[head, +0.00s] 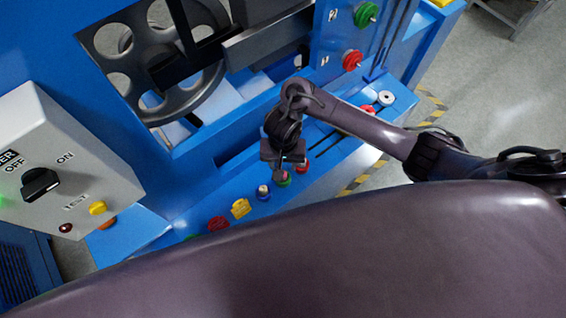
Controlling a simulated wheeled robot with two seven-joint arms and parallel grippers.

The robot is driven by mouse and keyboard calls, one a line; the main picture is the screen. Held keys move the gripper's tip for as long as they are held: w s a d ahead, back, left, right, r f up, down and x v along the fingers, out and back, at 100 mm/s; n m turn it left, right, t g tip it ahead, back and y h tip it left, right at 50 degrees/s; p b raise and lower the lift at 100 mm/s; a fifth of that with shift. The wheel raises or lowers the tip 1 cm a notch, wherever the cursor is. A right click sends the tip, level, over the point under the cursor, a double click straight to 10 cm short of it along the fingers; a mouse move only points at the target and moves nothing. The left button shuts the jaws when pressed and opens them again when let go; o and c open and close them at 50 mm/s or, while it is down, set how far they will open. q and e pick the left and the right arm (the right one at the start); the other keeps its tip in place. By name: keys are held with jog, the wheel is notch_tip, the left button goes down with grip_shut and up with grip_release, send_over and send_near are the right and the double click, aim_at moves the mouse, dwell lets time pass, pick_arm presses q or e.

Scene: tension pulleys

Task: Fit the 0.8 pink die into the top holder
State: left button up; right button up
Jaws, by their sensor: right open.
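My right gripper (285,166) is open and points down over the row of small coloured pieces on the blue front ledge. It hangs close to a green piece (284,180) and a red piece (303,168); I cannot tell whether it touches either. A blue piece with a pale top (263,192), a yellow piece (240,208) and a red piece (218,223) stand further left. I cannot pick out a pink die for certain, and no size marks are readable. I cannot tell which part is the top holder. My left gripper is not in view.
The blue machine (185,160) carries a large grey wheel (190,95). Green (366,14) and red (352,60) round parts sit on its upright panel. A white ring (386,98) lies right. A grey switch box (65,165) juts out left.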

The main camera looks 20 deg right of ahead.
notch_tip(320, 180, up, 5)
jog(key=p, duration=0.3)
jog(key=shift+r, duration=0.15)
jog(key=shift+a, duration=0.1)
